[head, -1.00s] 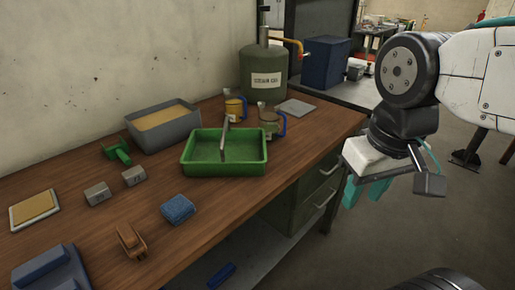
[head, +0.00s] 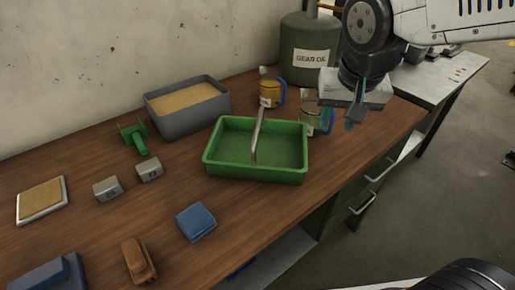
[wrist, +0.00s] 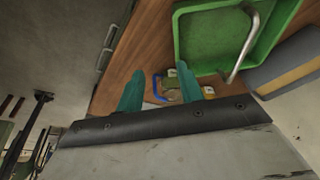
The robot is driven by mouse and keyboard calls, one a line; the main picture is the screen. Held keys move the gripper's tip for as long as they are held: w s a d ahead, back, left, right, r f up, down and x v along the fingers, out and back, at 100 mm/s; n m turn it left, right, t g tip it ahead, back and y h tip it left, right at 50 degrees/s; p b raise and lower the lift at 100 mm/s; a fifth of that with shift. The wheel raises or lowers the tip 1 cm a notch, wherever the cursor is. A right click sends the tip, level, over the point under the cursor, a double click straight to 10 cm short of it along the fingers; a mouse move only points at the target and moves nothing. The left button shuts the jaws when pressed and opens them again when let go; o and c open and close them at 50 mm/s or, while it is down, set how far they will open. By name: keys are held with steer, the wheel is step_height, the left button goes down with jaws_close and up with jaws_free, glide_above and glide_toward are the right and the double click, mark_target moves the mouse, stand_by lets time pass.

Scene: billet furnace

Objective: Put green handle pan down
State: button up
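A green pan or tray (head: 255,174) with a metal bar handle (head: 259,135) over it rests flat on the wooden bench. It also shows in the wrist view (wrist: 205,66), at the upper right. A small green tool with a handle (head: 133,135) lies further left. My gripper (head: 342,116) is above the bench, right of the pan, close to a clear jug with a blue handle (head: 311,117) and partly hiding it. In the wrist view its teal fingers (wrist: 160,84) are apart, with nothing held between them. The jugs show beyond them.
A grey bin of sand-coloured material (head: 187,118), an amber jug (head: 270,92) and a gear oil can (head: 309,58) stand along the back. Small grey blocks (head: 107,189), a blue block (head: 196,222) and a brown brush-like item (head: 138,260) lie in front.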

steer(key=m+t+y, duration=0.1)
glide_toward(258, 123)
steer(key=x, duration=1.1)
steer(key=shift+w+f, duration=0.15)
steer(key=shift+f, duration=0.25)
steer(key=shift+w+f, duration=0.15)
steer(key=shift+f, duration=0.1)
steer(key=shift+f, duration=0.25)
jaws_close()
stand_by(0.6)
